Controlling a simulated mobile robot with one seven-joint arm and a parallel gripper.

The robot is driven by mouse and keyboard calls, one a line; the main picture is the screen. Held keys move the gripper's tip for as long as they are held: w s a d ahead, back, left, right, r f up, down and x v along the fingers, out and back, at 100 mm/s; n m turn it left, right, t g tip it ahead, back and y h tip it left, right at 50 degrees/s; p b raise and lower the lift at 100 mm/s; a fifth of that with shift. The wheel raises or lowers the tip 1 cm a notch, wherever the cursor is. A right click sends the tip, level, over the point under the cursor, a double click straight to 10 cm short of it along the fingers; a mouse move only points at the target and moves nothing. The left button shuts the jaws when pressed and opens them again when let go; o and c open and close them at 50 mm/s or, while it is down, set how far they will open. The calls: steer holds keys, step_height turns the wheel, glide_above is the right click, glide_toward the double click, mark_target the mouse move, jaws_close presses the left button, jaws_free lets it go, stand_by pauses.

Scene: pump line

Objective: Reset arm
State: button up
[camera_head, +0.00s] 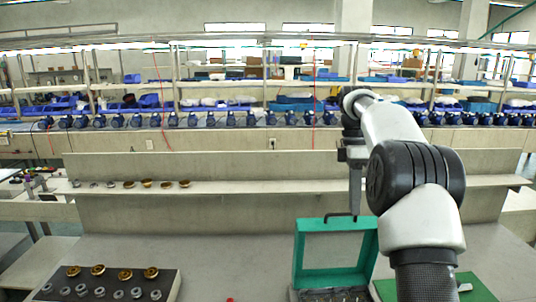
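My arm (415,190) rises from the lower right and reaches forward over the workbench. My gripper (355,205) hangs pointing down at the end of the arm, above and just behind the green-framed box. Its fingers are small and seen from the side, so I cannot tell whether they are open or shut. I see no object clearly held in it.
An open green-framed box (299,255) stands under my gripper. A dark tray (120,284) with brass and silver parts lies at left. Brass parts (147,183) sit on the shelf (250,187). A green mat (478,289) lies at right. The bench's left middle is clear.

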steer(key=s+a+r+m+t, duration=0.2)
steer(key=s+a+r+m, duration=0.15)
steer(key=s, duration=0.45)
steer(key=s+a+r+m+t, duration=0.2)
steer(key=s+r+m, duration=0.3)
steer(key=s, duration=0.3)
steer(key=s+a+f+m+t, duration=0.1)
steer(key=s+f+m, duration=0.3)
steer(key=s, duration=0.4)
steer(key=s+a+f+m+t, duration=0.1)
steer(key=s+f+m+t, duration=0.2)
steer(key=s, duration=0.4)
steer(key=shift+s+a+f+m, duration=0.35)
steer(key=shift+s+f, duration=0.05)
steer(key=shift+f, duration=0.15)
